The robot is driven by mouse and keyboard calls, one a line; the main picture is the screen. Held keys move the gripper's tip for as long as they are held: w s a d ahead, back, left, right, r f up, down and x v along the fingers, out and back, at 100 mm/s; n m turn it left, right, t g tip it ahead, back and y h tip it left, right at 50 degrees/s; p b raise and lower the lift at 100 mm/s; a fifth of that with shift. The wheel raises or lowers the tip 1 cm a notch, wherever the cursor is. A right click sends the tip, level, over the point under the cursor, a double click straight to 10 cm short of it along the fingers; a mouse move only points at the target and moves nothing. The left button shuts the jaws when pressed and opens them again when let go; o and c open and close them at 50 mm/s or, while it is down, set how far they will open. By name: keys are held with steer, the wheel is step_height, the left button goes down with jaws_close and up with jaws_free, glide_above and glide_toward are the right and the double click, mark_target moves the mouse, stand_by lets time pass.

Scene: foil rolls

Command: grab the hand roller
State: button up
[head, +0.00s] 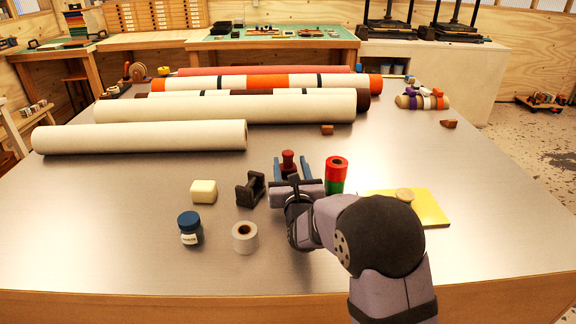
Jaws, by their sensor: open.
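My gripper (292,166) reaches away from me over the near middle of the table, its two blue fingers apart. A small dark red knobbed piece (288,159) shows upright between or just beyond the fingers. Its lower part is hidden, and I cannot tell whether the fingers touch it. A black piece with two thick ends and a narrow middle (250,190) stands just left of my gripper. I cannot tell for certain which of these two is the hand roller.
A red and green roll (336,175) stands close right of my gripper. A yellow pad (425,207), grey tape roll (245,238), blue-capped jar (190,229) and cream block (204,191) lie nearby. Long rolls (140,137) lie behind.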

mark_target(289, 161)
steer(key=shift+w, duration=0.9)
steer(key=shift+w+a+r+p, duration=0.15)
steer(key=shift+w+p, duration=0.45)
steer(key=shift+p, duration=0.3)
steer(key=w+p, duration=0.2)
steer(key=shift+w+a, duration=0.2)
steer(key=shift+w, duration=0.75)
jaws_close()
